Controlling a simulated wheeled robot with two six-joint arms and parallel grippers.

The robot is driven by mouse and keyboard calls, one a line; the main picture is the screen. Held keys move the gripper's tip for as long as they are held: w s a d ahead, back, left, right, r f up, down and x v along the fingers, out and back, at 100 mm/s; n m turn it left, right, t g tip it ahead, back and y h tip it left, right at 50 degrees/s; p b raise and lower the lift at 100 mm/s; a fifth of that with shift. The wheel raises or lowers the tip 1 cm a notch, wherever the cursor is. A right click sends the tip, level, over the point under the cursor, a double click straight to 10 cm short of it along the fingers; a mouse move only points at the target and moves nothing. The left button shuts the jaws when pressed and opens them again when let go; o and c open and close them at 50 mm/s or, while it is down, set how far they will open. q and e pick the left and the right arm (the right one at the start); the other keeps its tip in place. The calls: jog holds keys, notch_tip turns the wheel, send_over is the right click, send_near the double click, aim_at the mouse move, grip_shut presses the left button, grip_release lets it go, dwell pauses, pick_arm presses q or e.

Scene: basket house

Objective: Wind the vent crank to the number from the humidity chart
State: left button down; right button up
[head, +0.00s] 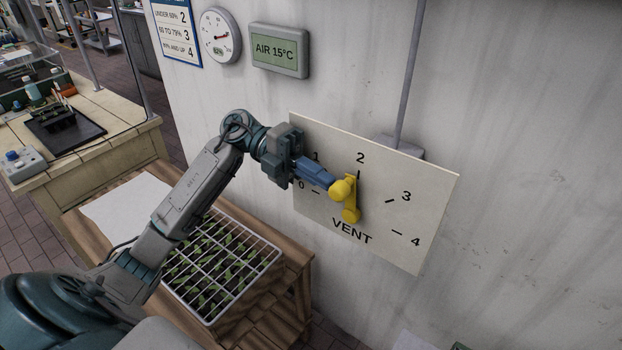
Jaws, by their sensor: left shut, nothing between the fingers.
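The yellow vent crank (352,207) is mounted on a pale dial board (420,250) marked 0 to 4 and VENT. Its arm stands nearly upright, with the upper end near the 2 mark. Its round knob (343,189) sticks out toward me. My left gripper (331,187) is shut and empty, its blue fingertips at the left side of the knob; I cannot tell whether they touch. My left arm hides part of the board near 0 and 1. The humidity chart (178,28) lists ranges beside 2, 3 and 4. My right gripper is out of view.
A round gauge (221,36) with a red needle hangs by the chart; its small readout is hard to read. An AIR 15°C display (279,50) is beside it. A seedling tray (222,262) sits on a wooden bench below my left arm. Open wall lies right of the board.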

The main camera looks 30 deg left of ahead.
pick_arm(q)
jog(key=shift+d+r, duration=0.3)
jog(key=shift+d, duration=0.3)
jog(key=shift+s+d+r, duration=0.1)
jog(key=shift+d, duration=0.05)
